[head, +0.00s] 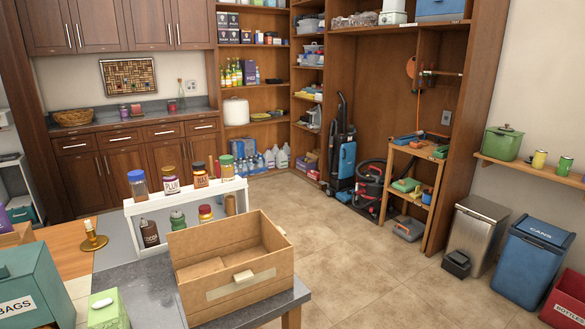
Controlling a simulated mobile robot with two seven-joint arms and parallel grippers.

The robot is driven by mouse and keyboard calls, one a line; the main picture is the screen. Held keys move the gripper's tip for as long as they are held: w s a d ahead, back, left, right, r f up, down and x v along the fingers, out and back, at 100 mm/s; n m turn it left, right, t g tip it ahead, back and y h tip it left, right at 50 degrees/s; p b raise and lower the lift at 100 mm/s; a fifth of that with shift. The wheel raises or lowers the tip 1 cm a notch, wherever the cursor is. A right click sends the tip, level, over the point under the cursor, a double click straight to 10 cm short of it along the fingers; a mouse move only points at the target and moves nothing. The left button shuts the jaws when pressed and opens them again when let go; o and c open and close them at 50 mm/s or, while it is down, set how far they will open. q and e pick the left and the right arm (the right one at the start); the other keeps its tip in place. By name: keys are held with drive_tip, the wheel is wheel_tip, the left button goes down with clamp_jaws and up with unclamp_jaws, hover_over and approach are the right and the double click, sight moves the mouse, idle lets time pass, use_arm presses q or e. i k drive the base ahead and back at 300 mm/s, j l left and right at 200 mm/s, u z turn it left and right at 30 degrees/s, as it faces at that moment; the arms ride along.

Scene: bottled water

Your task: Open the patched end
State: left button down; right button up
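A brown open-topped box (270,280) sits on the dark grey counter in the lower middle of the head view. Its front face carries a pale, tape-like patch (225,291) with a small cream block or handle (243,276) above it. Inside I see light brown panels (202,268); I cannot tell whether these are flaps or contents. The box's underside is hidden. Neither of my grippers is in view, and nothing touches the box from above.
A white two-tier rack (134,208) with several jars stands just behind the box. A teal bags box (32,285), a green box (108,310) and a brass candlestick (92,235) are to the left. The floor (345,260) to the right is clear; bins stand at far right.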

sight(273, 239)
drive_tip(key=j+u, duration=0.15)
drive_tip(key=u, duration=0.4)
drive_tip(key=i+l+u, duration=0.1)
drive_tip(key=l+u, duration=0.15)
drive_tip(key=l, duration=0.55)
drive_tip(key=l+u, duration=0.25)
drive_tip(key=l, duration=0.5)
drive_tip(key=l+u, duration=0.25)
drive_tip(key=l, duration=0.55)
drive_tip(key=k+l+u, duration=0.25)
drive_tip(key=l, duration=0.5)
drive_tip(key=i+l+z, duration=0.1)
drive_tip(key=l, duration=0.25)
drive_tip(key=i+l, duration=0.2)
drive_tip(key=i+l+z, duration=0.15)
drive_tip(key=l, duration=0.25)
